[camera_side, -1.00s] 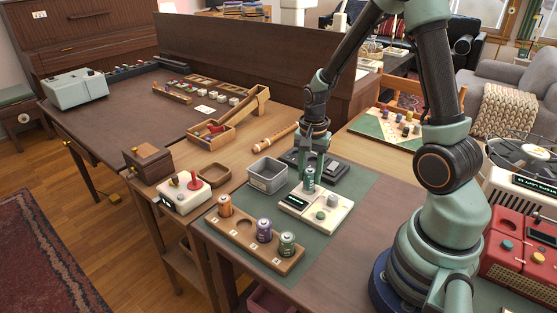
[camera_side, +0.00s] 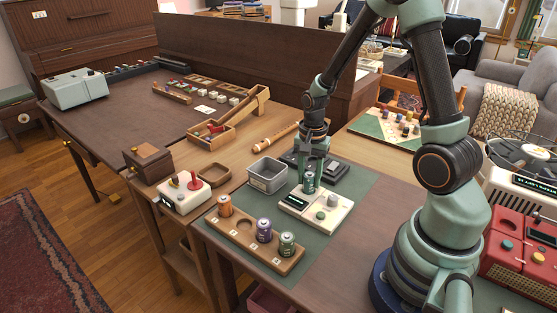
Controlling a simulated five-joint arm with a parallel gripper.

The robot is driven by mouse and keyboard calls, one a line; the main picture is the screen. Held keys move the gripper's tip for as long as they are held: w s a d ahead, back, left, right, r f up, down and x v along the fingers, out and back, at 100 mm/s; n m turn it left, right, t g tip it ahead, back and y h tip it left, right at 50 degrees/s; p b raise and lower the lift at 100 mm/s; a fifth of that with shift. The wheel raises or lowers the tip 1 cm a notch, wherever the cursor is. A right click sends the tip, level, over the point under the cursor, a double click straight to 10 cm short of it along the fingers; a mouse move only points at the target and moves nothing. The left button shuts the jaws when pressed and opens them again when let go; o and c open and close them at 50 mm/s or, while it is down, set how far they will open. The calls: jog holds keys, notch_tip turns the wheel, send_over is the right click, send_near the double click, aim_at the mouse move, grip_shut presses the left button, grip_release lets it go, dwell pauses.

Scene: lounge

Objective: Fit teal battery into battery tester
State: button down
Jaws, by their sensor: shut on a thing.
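The teal battery (camera_side: 309,183) stands upright at the back left part of the battery tester (camera_side: 318,217). The tester is a cream box with a dark display and a round knob, on a green mat (camera_side: 348,186). My gripper (camera_side: 310,172) points down from above and is shut on the upper part of the battery. The battery's lower end meets the tester's top; I cannot tell how deep it sits in it.
A wooden battery rack (camera_side: 238,237) in front left holds an orange, a purple and a green battery. A grey bin (camera_side: 267,174) stands left of the tester, and a dark device (camera_side: 332,168) lies behind. A red-knobbed box (camera_side: 185,192) is further left.

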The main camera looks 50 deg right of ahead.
jog(key=shift+f, duration=0.2)
jog(key=shift+c, duration=2)
grip_release()
jog(key=shift+r, duration=3.75)
